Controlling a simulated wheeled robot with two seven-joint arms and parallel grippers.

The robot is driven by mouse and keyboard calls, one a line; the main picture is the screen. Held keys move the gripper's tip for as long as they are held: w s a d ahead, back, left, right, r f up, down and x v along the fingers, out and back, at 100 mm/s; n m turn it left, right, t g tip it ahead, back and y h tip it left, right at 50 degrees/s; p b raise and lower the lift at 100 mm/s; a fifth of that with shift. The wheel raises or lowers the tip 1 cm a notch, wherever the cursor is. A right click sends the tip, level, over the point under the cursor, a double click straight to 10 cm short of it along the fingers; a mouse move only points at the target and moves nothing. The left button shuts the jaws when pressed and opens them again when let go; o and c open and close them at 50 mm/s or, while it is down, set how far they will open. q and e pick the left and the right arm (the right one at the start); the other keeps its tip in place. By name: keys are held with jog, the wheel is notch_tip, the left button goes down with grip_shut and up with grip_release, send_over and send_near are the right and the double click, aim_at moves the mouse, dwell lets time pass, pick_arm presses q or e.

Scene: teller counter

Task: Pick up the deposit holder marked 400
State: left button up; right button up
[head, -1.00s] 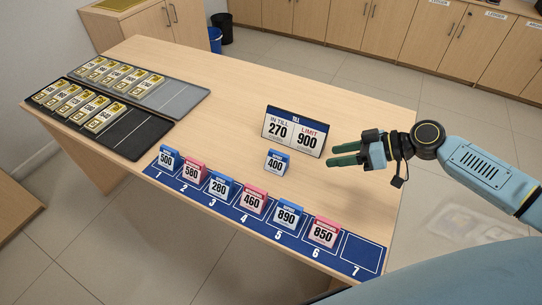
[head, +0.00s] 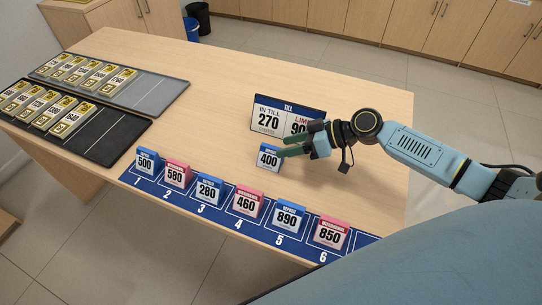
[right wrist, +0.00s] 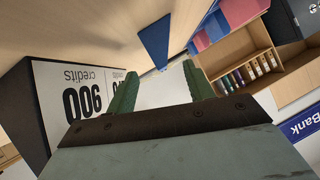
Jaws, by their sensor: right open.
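The deposit holder marked 400 (head: 269,158) is a small upright block with a blue top band and a white face. It stands on the table in front of the till sign (head: 266,117). My right gripper (head: 283,144) is open, its green fingers pointing left, at the holder's upper right side in the head view. Nothing shows held between the fingers. In the right wrist view a blue wedge (right wrist: 155,40), apparently the holder's side, lies beyond the open fingers (right wrist: 157,85). My left gripper is out of view.
The till sign stands close behind my right gripper, which covers part of its limit number. A blue numbered strip (head: 262,232) along the front edge bears several blue and pink holders. Black (head: 118,140) and grey (head: 160,88) trays of gold-topped blocks lie left. The middle table is clear.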

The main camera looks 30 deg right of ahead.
aim_at(272, 146)
jog(key=x, duration=0.5)
jog(key=shift+w+a+r, duration=0.1)
jog(key=shift+w+a, duration=0.05)
jog(key=c, duration=1.1)
jog(key=shift+o, duration=0.2)
